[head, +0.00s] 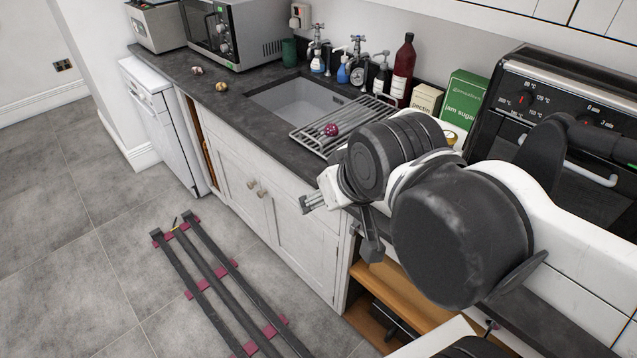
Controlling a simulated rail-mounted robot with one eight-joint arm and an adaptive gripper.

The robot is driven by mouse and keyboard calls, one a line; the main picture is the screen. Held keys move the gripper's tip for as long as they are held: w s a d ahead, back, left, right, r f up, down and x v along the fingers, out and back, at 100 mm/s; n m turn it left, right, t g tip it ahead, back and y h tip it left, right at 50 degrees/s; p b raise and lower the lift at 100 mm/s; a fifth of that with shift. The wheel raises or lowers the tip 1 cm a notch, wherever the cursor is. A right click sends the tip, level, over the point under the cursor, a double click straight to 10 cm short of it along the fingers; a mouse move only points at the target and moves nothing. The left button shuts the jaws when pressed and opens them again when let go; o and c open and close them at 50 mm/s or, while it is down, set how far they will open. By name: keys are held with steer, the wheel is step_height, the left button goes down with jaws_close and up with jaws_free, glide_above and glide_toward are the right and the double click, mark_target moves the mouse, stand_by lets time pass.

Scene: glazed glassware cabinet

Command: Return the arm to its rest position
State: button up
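My arm, with its white links and black round joint covers, fills the right of the head view. It is folded in front of the counter and cooker. My gripper (309,203) seems to be the small grey end piece at the left of the arm, in front of the cabinet doors below the sink edge. It is small and partly hidden by the arm, so I cannot tell whether its fingers are open or shut. I see nothing held in it.
The dark counter (222,98) carries a microwave (232,32), a sink (300,100), a wire rack (345,122) with a dark red ball (331,130), bottles (403,68) and boxes (466,98). A cooker (560,110) stands right. Dark rails (210,270) lie on open floor.

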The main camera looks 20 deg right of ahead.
step_height(320, 180, down, 4)
steer(key=b, duration=0.3)
steer(key=shift+r+b, duration=0.15)
steer(key=shift+b, duration=0.2)
stand_by(0.6)
